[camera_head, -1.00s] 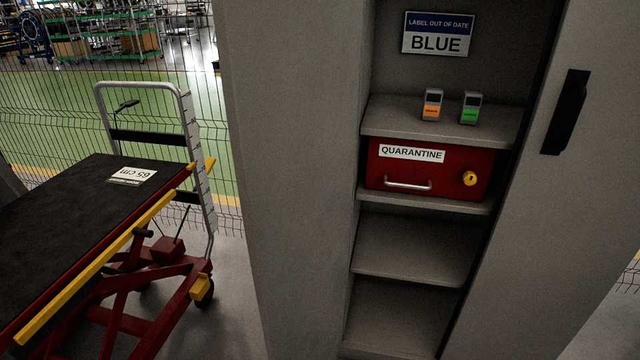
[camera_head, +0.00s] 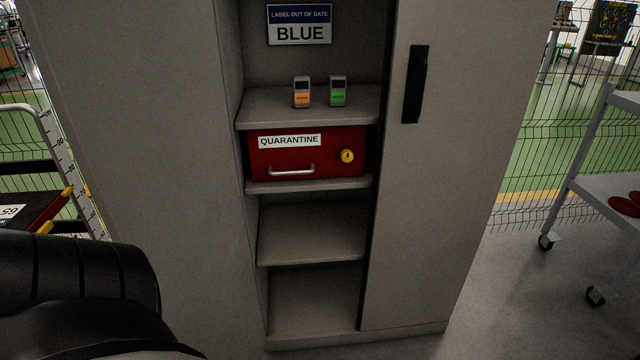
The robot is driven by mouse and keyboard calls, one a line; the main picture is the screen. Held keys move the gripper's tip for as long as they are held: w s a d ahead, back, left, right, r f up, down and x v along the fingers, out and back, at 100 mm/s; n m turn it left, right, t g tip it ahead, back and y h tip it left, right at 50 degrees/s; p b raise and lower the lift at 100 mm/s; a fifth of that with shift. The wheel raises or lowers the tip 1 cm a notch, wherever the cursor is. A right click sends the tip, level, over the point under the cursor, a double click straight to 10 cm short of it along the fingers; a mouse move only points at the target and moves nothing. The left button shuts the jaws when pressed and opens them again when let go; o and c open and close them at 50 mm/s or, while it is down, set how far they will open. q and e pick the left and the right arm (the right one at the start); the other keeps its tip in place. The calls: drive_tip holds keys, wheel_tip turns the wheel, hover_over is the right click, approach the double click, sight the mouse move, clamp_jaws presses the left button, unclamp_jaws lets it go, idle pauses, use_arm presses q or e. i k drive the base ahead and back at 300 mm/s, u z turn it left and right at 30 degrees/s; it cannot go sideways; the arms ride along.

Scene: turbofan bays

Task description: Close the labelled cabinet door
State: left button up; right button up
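A tall grey cabinet (camera_head: 150,150) stands in front of me with its shelves showing. A grey door (camera_head: 440,200) with a black vertical handle (camera_head: 415,84) covers its right part. The opening left of this door is uncovered. A sign (camera_head: 299,24) inside reads "LABEL OUT OF DATE" and "BLUE". A red box (camera_head: 306,153) labelled "QUARANTINE" sits on a middle shelf. Two small devices, one orange (camera_head: 302,92) and one green (camera_head: 338,91), stand on the shelf above it. A black part of my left arm shows at lower left. Neither gripper is in view.
A lift cart (camera_head: 40,205) stands at the left edge. A grey wheeled trolley (camera_head: 600,185) with dark red round items stands at the right. Wire mesh fencing (camera_head: 525,150) runs behind. The floor (camera_head: 510,300) between cabinet and trolley is clear.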

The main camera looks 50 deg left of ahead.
sight(135, 88)
drive_tip(key=z, duration=1)
drive_tip(key=k, duration=1.9)
drive_tip(key=u, duration=2.1)
drive_tip(key=k, duration=0.35)
drive_tip(key=z, duration=1.2)
drive_tip(key=i, duration=0.65)
drive_tip(key=u, duration=0.25)
